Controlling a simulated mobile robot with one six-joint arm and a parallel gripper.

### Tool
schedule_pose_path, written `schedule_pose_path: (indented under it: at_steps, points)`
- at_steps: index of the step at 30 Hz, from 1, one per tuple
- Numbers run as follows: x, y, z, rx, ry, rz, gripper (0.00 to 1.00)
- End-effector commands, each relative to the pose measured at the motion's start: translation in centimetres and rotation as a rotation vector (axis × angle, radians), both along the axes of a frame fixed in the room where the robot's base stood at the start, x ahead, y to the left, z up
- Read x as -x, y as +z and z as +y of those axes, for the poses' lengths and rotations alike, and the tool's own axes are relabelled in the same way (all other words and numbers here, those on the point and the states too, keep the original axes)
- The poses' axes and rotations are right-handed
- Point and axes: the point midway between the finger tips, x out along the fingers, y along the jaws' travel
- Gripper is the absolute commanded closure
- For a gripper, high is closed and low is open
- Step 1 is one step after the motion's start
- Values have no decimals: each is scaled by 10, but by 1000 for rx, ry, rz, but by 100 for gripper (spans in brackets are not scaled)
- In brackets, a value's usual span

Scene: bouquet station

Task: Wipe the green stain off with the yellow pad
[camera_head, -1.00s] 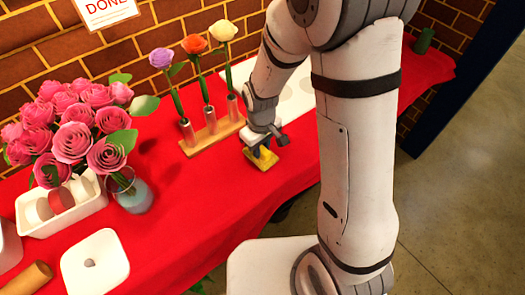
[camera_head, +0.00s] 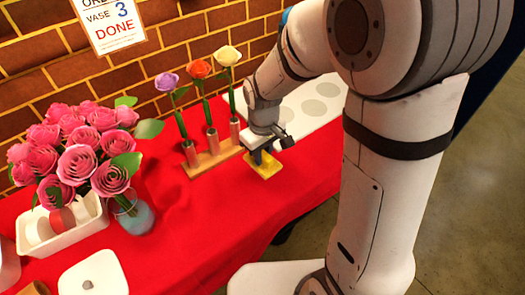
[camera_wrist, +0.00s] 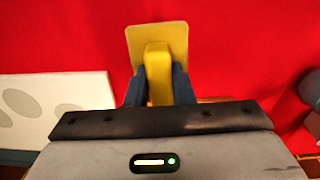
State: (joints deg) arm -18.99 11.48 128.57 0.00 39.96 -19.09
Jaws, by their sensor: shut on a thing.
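The yellow pad (camera_head: 264,166) is at the red-covered table, in front of the wooden flower stand. In the wrist view it is a flat yellow plate (camera_wrist: 172,38) with a raised grip block. My gripper (camera_head: 262,150) is shut on that block, and its dark fingers press on both sides in the wrist view (camera_wrist: 159,85). The pad looks low over the cloth; I cannot tell whether it touches. No green stain shows in either view; the pad or my arm may hide it.
The wooden stand (camera_head: 213,160) with three flowers in metal tubes is close behind the pad. A vase (camera_head: 135,215) of pink roses and a white bin (camera_head: 70,236) stand left. A white board with grey circles (camera_head: 312,105) lies right. Clear red cloth (camera_head: 205,225) lies in front.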

Motion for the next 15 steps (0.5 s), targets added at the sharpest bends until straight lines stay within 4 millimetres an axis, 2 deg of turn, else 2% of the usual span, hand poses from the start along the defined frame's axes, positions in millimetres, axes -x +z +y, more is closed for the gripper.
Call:
schedule_pose_path:
  at_steps: [5, 8, 12, 15]
  points:
    - [-16, -5, -13, 0, -82, 2, 97]
    - [-40, -15, -36, 2, -220, 4, 97]
    - [-74, -32, -78, 1, -439, 3, 97]
    - [-91, -42, -103, 1, -561, 3, 97]
